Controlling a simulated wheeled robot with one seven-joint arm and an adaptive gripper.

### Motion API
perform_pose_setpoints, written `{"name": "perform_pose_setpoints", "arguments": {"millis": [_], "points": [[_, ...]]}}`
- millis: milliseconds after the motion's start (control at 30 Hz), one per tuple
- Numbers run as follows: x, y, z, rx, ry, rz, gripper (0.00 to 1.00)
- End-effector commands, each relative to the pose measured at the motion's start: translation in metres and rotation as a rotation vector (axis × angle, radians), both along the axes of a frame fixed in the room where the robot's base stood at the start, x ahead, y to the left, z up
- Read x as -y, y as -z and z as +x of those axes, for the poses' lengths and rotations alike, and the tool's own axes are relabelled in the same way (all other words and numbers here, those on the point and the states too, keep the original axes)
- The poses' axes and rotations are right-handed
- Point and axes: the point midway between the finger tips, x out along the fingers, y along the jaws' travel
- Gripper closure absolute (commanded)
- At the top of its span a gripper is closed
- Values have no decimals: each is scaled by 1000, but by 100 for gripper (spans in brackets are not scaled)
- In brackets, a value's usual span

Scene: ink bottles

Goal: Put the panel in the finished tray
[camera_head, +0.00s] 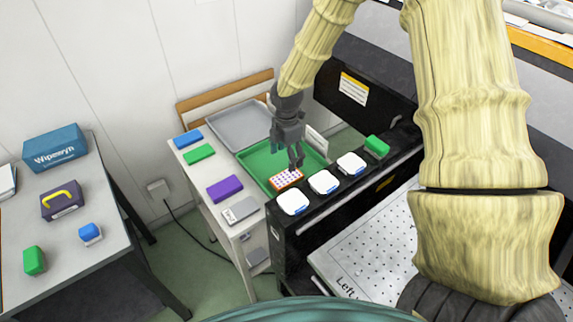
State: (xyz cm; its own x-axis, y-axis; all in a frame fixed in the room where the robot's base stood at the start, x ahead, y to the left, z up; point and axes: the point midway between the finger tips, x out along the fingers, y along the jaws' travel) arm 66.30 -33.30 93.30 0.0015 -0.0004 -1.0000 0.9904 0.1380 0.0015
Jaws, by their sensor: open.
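A small panel (287,179), white with dark dots and an orange edge, lies at the near end of a green tray (256,158). It appears to be within the tray, but the black ledge in front makes its exact support hard to tell. A grey tray (238,122) stands behind the green one; no label shows which is the finished tray. My gripper (296,164) points down just above the panel's far right corner. It is open with nothing between its fingers, and looks apart from the panel.
White-topped bottles (323,182) and a green block (377,146) line the black machine's ledge (345,198) close by on the right. Blue, green and purple blocks (225,188) and a grey box (240,210) sit along the white cart's left edge. A side table (85,260) is at left.

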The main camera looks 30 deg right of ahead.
Motion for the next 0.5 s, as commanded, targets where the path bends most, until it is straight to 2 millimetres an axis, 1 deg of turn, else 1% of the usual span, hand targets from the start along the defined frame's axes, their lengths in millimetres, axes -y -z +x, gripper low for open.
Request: {"name": "perform_pose_setpoints", "arguments": {"millis": [100,233,500], "points": [[0,-11,1,2,1,0,26],[0,-20,0,1,0,0,26],[0,-26,0,0,-1,0,26]]}}
